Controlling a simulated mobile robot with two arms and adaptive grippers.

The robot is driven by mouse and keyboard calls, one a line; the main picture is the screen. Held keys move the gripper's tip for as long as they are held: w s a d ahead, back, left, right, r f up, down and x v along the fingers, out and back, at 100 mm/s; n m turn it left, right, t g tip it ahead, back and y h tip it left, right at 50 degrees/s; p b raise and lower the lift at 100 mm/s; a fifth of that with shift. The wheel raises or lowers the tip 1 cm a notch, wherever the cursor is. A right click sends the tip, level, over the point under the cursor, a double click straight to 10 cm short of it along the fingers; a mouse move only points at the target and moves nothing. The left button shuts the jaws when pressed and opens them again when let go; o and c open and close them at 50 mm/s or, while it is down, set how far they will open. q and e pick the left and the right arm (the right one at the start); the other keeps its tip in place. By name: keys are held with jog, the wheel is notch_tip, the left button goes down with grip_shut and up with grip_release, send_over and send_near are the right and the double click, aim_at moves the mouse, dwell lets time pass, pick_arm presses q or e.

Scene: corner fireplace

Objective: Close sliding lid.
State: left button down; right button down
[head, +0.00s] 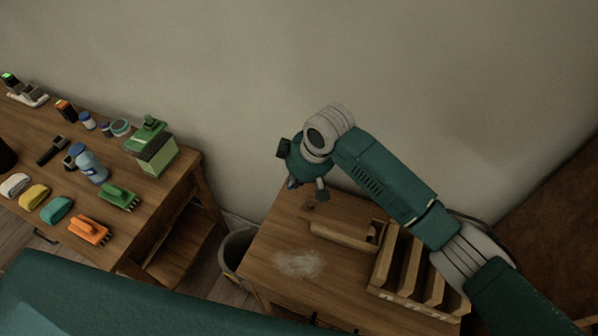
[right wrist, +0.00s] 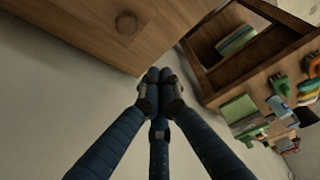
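A long narrow wooden box (head: 343,236) lies on the right-hand wooden table. Its right end shows a dark opening, beside the slatted rack; I cannot make out clearly which part is the sliding lid. My right gripper (head: 307,188) hangs above the back left part of this table, up and left of the box and apart from it. In the right wrist view the gripper's fingertips (right wrist: 159,76) look close together, while in the head view they look apart. Nothing shows between them. My left gripper is out of view.
The slatted wooden rack (head: 409,268) stands at the table's right. A pale smudge (head: 298,264) marks its bare left part. A bin (head: 236,252) stands between the tables. The left table (head: 150,210) holds a green box (head: 157,157), a bottle (head: 90,164) and several small things.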

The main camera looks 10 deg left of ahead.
jog(key=f+p, duration=0.1)
jog(key=d+f+p, duration=0.1)
jog(key=s+d+f+p, duration=0.1)
jog(key=f, duration=0.1)
jog(key=shift+d, duration=0.25)
jog(key=shift+a, duration=0.1)
jog(key=shift+w, duration=0.1)
